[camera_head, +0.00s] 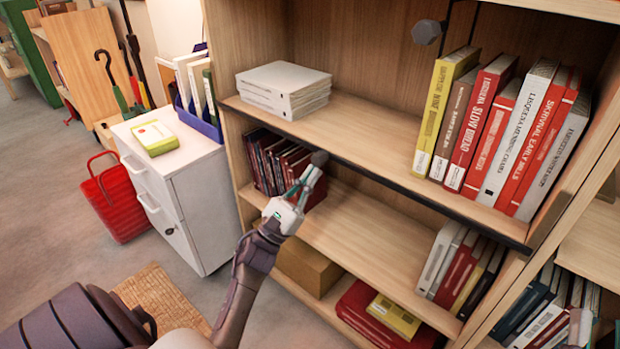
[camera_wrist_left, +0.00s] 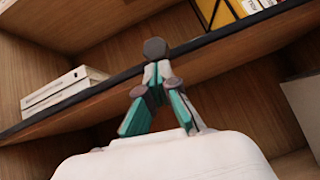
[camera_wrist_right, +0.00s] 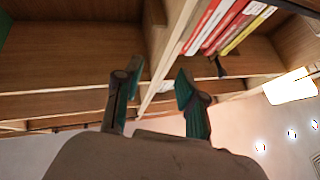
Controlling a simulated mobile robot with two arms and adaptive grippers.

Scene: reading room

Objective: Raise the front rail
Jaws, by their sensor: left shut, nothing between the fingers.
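The front rail (camera_head: 425,190) is a thin dark bar along the front edge of the middle shelf, lying low at board level. A round dark knob (camera_head: 320,158) sits on its front. My left gripper (camera_head: 308,182) is shut and empty just below the knob. In the left wrist view the knob (camera_wrist_left: 154,48) stands right at the fingertips (camera_wrist_left: 152,75), in front of the rail (camera_wrist_left: 225,45); I cannot tell whether they touch. My right gripper (camera_wrist_right: 155,85) is open and empty, its fingers apart below shelves.
A second dark knob (camera_head: 426,32) shows higher up by a thin dark bar. Books (camera_head: 490,130) lean at the shelf's right, and a white stack (camera_head: 284,90) lies at its left. A white cabinet (camera_head: 195,200) and red basket (camera_head: 118,205) stand left.

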